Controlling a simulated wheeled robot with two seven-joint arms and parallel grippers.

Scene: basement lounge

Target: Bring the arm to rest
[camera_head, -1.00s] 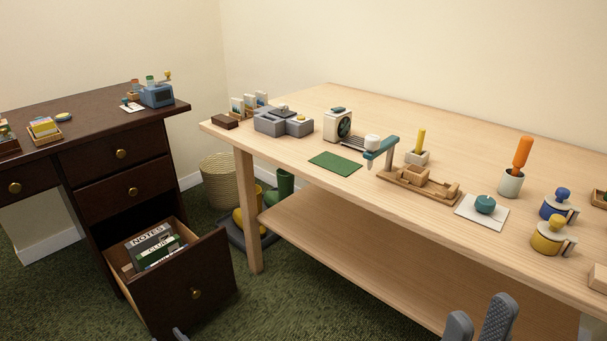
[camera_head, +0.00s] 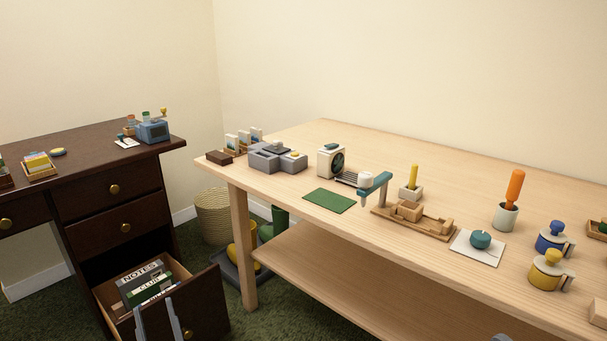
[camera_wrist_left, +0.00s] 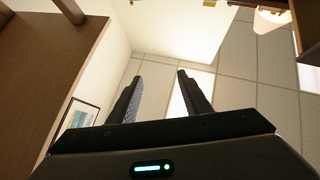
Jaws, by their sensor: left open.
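My left gripper (camera_head: 157,306) points up at the bottom left of the head view, its two grey fingers apart in front of the open lower drawer. In the left wrist view the left gripper (camera_wrist_left: 160,75) is open, with nothing between the fingers and ceiling panels beyond. Of my right gripper, only a small grey tip (camera_head: 500,338) shows at the bottom edge of the head view, too little to tell its state.
The dark desk's open drawer (camera_head: 206,305) holds books (camera_head: 147,279). The light wooden table (camera_head: 300,230) carries a grey device (camera_head: 277,158), a green mat (camera_head: 329,201), an orange-handled tool (camera_head: 515,187) and mugs (camera_head: 546,270). Carpet shows between desk and table.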

